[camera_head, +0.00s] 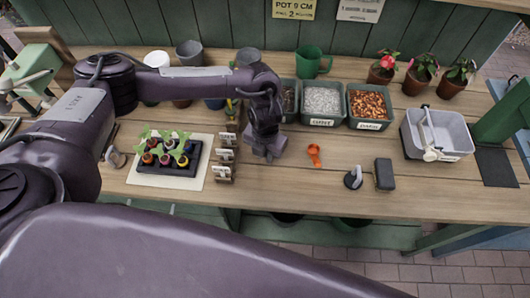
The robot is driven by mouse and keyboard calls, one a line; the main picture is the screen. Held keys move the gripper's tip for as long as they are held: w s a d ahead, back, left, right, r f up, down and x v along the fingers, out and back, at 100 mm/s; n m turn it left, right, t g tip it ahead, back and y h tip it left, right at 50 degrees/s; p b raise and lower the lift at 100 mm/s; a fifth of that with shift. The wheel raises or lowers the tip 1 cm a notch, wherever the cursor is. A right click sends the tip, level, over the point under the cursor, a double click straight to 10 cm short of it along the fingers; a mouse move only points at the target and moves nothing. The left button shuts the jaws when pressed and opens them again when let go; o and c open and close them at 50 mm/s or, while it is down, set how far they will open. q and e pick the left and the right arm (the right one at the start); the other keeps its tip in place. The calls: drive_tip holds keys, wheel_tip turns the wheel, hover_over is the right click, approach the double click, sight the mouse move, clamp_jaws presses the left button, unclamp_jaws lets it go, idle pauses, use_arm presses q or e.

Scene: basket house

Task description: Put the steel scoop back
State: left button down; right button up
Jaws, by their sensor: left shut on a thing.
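My left arm reaches across the bench, and my left gripper (268,152) points down over the bench middle, just in front of the bin with dark contents (289,98). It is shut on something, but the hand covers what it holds. I cannot make out the steel scoop for sure anywhere. An orange scoop (315,154) lies on the wood, a little right of the gripper and apart from it. My right gripper is not in view.
Bins of white grit (322,101) and brown pellets (369,105) stand behind. A seedling tray (168,160) and small label holders (224,158) are left of the gripper. A grey caddy (437,134) stands right, a black block (384,174) nearer. The front middle is clear.

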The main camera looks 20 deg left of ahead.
use_arm(q)
drive_tip(key=c, duration=1.3)
unclamp_jaws()
drive_tip(key=shift+f, duration=0.15)
drive_tip(key=shift+c, duration=0.2)
drive_tip(key=shift+r, duration=0.5)
wheel_tip(320, 180, up, 3)
drive_tip(key=shift+w+r+b, duration=0.1)
drive_tip(key=shift+b, duration=0.6)
wheel_tip(320, 180, up, 8)
